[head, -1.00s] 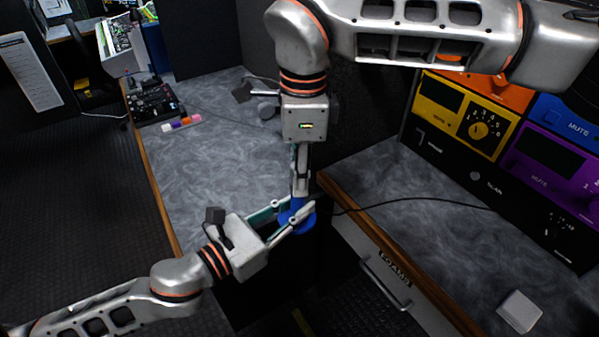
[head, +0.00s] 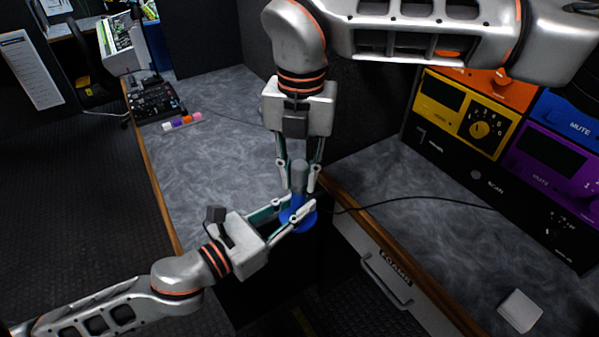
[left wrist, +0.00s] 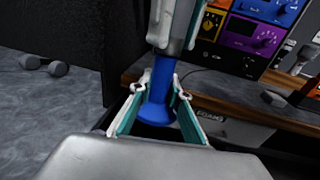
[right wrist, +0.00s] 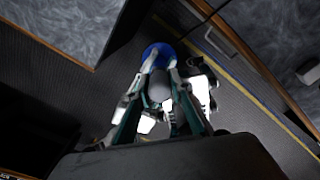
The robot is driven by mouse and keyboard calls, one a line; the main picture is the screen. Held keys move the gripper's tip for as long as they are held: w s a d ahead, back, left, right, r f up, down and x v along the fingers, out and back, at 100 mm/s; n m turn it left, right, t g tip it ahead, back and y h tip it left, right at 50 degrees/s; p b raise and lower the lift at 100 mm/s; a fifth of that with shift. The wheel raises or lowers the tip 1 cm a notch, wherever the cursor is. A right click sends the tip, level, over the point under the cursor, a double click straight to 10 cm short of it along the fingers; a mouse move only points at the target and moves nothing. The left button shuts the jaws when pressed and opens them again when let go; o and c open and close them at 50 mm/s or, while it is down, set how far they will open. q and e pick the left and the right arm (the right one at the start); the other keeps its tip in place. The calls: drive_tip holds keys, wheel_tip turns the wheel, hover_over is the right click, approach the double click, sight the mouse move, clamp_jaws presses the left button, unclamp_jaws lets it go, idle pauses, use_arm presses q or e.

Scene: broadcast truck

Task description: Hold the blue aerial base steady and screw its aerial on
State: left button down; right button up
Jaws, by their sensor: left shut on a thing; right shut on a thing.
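The blue aerial base (head: 297,222) is held in the gap beside the wooden-edged counter, its round flange at the bottom. My left gripper (head: 296,212) is shut on it from the lower left; in the left wrist view the fingers clasp the blue body (left wrist: 158,98) from both sides. The grey aerial (head: 299,174) stands upright directly above the base, in line with it. My right gripper (head: 299,184) is shut on the aerial from above. In the right wrist view the aerial's grey end (right wrist: 159,90) sits between the fingers, over the blue flange (right wrist: 158,52). The joint is partly hidden by fingers.
A grey counter (head: 215,150) lies behind, and another with a wooden edge to the right. A drawer with a handle (head: 385,285) is below it. A rack with yellow (head: 465,113) and purple (head: 555,165) panels stands right. A thin black cable (head: 420,198) crosses the right counter.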

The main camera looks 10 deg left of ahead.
drive_tip(key=m, duration=0.3)
drive_tip(key=shift+m, duration=0.4)
drive_tip(key=m, duration=0.5)
drive_tip(key=shift+w, duration=0.1)
drive_tip(key=m, duration=0.4)
drive_tip(key=shift+a, duration=0.1)
drive_tip(key=m, duration=0.4)
drive_tip(key=shift+m, duration=0.3)
drive_tip(key=o, duration=1)
drive_tip(key=r, duration=1.2)
drive_tip(key=shift+w, duration=0.2)
drive_tip(key=shift+f, duration=0.1)
